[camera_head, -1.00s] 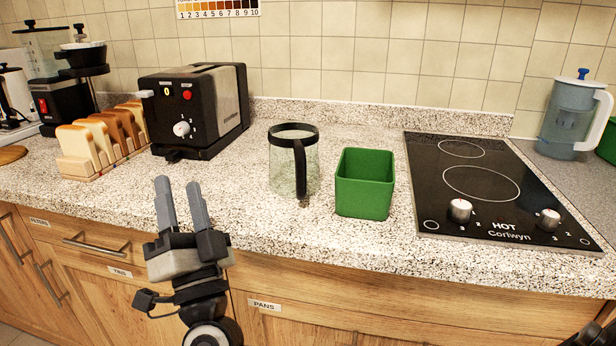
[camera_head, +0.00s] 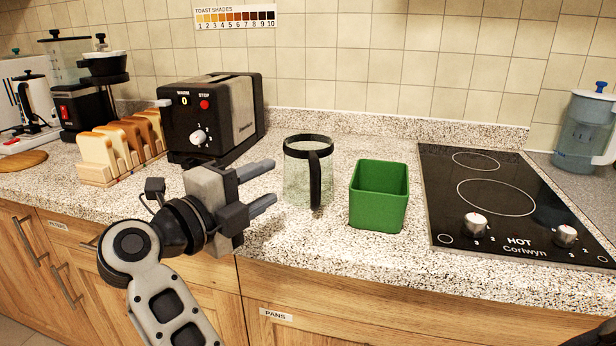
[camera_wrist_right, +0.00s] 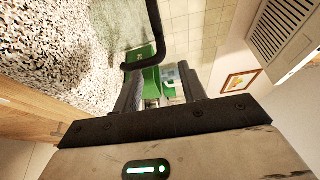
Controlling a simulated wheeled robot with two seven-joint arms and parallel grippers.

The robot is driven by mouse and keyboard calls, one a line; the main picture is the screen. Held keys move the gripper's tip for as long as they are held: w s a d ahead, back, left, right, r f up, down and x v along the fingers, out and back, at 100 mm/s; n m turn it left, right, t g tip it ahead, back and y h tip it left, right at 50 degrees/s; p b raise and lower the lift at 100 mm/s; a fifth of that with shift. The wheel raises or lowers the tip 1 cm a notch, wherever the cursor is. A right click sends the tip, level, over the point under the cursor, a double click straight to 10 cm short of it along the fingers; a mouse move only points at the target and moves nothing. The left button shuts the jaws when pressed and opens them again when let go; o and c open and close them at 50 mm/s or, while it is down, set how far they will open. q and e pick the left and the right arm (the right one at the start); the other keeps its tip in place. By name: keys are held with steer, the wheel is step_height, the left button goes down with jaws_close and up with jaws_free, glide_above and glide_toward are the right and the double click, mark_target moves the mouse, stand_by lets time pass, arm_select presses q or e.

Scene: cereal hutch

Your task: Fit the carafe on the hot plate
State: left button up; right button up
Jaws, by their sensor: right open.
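The carafe (camera_head: 298,180) is clear glass with a black rim and black handle. It stands upright on the counter, its handle facing the front edge. My right gripper (camera_head: 269,184) is open and empty, its fingers pointing right at the carafe and just short of it. The right wrist view shows the black handle (camera_wrist_right: 156,28) ahead of the fingers. The coffee maker (camera_head: 88,105), black with a red switch, stands at the back left; I cannot clearly make out its hot plate. A black hob (camera_head: 500,215) marked HOT is on the right. My left gripper is not in view.
A green square container (camera_head: 378,205) stands right of the carafe; it also shows in the wrist view (camera_wrist_right: 148,82). A toaster (camera_head: 215,120) and a toast rack (camera_head: 120,150) stand between carafe and coffee maker. A blue-lidded jug (camera_head: 585,135) is at the far right.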

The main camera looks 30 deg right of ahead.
steer(key=x, duration=1)
steer(key=shift+d, duration=0.3)
steer(key=shift+w, duration=0.1)
jaws_close()
